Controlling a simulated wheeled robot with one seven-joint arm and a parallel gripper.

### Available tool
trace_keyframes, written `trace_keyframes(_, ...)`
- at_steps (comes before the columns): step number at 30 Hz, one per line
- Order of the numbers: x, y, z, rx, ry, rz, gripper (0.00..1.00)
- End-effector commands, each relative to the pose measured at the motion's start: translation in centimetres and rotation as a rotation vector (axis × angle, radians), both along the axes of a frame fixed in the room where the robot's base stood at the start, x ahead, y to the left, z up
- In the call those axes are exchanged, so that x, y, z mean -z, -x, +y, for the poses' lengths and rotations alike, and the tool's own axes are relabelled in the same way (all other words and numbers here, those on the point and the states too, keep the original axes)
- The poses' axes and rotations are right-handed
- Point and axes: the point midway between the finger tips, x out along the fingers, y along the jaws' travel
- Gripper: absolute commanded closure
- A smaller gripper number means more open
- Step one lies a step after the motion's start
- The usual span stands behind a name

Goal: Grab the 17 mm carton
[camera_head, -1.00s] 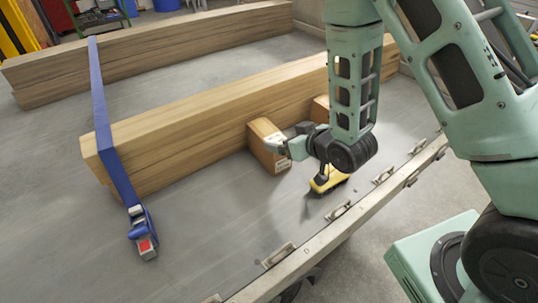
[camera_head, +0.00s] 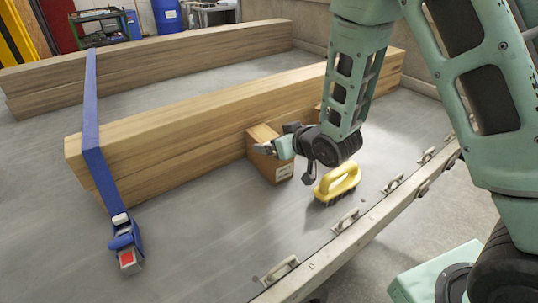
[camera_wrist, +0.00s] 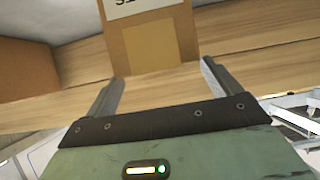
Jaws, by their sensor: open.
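A brown carton (camera_head: 268,169) with a white label stands on the grey trailer bed against the near timber stack. My gripper (camera_head: 264,148) is at its upper part and hides some of it. In the wrist view this carton (camera_wrist: 150,45) lies just beyond and between the fingertips. My gripper (camera_wrist: 163,71) is open there, with nothing in it. The label (camera_wrist: 135,6) is cut off by the top edge, so its number is not clear. A second carton (camera_head: 318,108) is mostly hidden behind my arm. A brown carton (camera_wrist: 24,95) also shows at the left in the wrist view.
The near timber stack (camera_head: 180,130) runs behind the cartons, with a blue ratchet strap (camera_head: 92,130) over it. A yellow brush (camera_head: 338,182) lies right of the carton. The trailer's edge rail (camera_head: 330,255) with latches bounds the near side.

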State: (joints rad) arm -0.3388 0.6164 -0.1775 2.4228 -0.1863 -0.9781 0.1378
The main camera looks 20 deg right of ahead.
Motion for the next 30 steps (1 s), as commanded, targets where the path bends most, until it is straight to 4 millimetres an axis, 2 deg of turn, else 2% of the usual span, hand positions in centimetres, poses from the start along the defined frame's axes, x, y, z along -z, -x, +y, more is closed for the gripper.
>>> trace_keyframes(6,1.4,-2.8,1.0,-0.001,0.000,0.000,0.10)
trace_keyframes(10,1.8,-3.6,1.2,-0.001,0.000,0.000,0.10)
trace_keyframes(16,1.8,-3.6,1.2,0.000,0.000,0.000,0.10)
trace_keyframes(17,1.8,-3.6,1.2,0.000,0.000,0.000,0.13)
trace_keyframes(24,1.8,-3.6,1.2,-0.001,0.000,0.000,0.80)
trace_keyframes(30,1.7,-3.6,1.2,-0.001,-0.001,-0.003,0.82)
